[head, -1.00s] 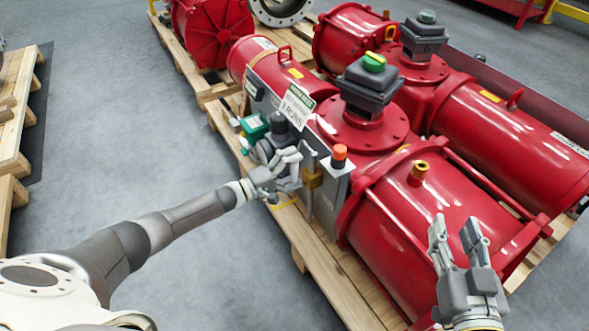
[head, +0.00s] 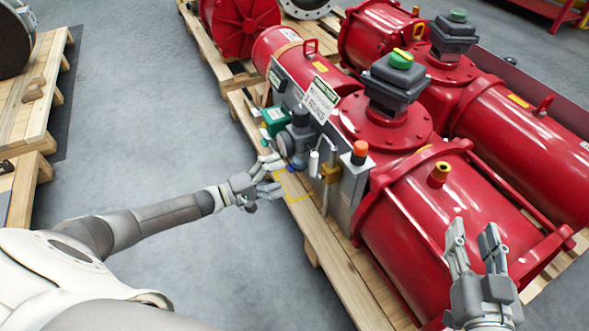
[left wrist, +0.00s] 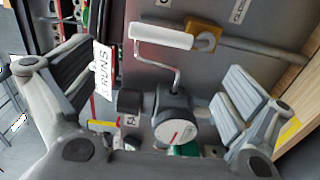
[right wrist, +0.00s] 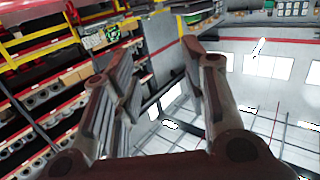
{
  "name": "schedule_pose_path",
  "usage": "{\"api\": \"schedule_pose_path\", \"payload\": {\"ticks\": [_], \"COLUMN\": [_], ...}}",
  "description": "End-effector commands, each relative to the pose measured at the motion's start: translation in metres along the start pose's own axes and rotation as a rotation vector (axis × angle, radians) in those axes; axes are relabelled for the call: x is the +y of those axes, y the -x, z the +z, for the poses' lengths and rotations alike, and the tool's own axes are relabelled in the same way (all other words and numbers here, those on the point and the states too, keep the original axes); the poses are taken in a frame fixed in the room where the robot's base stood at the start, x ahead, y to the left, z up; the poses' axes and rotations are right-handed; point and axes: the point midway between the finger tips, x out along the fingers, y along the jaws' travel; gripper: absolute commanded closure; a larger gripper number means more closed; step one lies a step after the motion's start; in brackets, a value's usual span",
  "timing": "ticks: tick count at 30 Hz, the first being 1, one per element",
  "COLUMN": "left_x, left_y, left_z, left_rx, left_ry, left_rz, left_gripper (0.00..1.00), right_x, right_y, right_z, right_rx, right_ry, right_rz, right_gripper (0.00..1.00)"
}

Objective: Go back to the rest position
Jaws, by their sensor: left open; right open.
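My left gripper (head: 268,181) is open and empty, held just left of the valve actuator's control panel (head: 350,190), apart from it. In the left wrist view its two fingers (left wrist: 165,100) stand wide apart, with a crank with a white handle (left wrist: 160,36) and a round gauge (left wrist: 175,131) seen between them. My right gripper (head: 474,240) is open and empty, pointing up in front of the red cylinder (head: 400,225). In the right wrist view its fingers (right wrist: 155,75) are spread with nothing between them.
The red actuators (head: 385,120) rest on a wooden pallet (head: 335,255). Another pallet (head: 30,110) stands at the far left. Grey floor (head: 140,120) is clear between them. Shelves (right wrist: 45,80) and windows show in the right wrist view.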

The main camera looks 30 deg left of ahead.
Motion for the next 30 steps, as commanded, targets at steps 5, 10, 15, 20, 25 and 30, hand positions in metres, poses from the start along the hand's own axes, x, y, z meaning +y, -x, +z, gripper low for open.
{"api": "schedule_pose_path", "payload": {"ticks": [5,10,15,20,25,30], "left_x": [0.0,0.001,0.0,0.0,-0.01,-0.031], "left_y": [0.011,0.011,0.011,0.011,-0.001,-0.026], "left_z": [0.0,0.0,0.0,0.0,0.019,0.063], "left_rx": [0.0,0.0,0.0,0.0,0.016,0.058], "left_ry": [0.001,0.001,0.001,0.0,-0.038,-0.17], "left_rz": [0.0,0.001,0.001,0.0,-0.028,-0.127], "left_gripper": [0.01,0.01,0.01,0.01,0.01,0.01], "right_x": [0.0,0.0,0.0,0.0,0.001,0.004], "right_y": [0.0,0.0,0.0,0.0,0.001,0.007], "right_z": [0.0,0.0,0.0,0.0,0.01,0.038], "right_rx": [0.0,0.0,0.001,0.0,-0.043,-0.168], "right_ry": [0.0,0.0,0.0,0.0,0.0,0.002], "right_rz": [0.0,0.0,0.0,0.0,0.003,0.01], "right_gripper": [0.6,0.6,0.6,0.6,0.6,0.6]}}
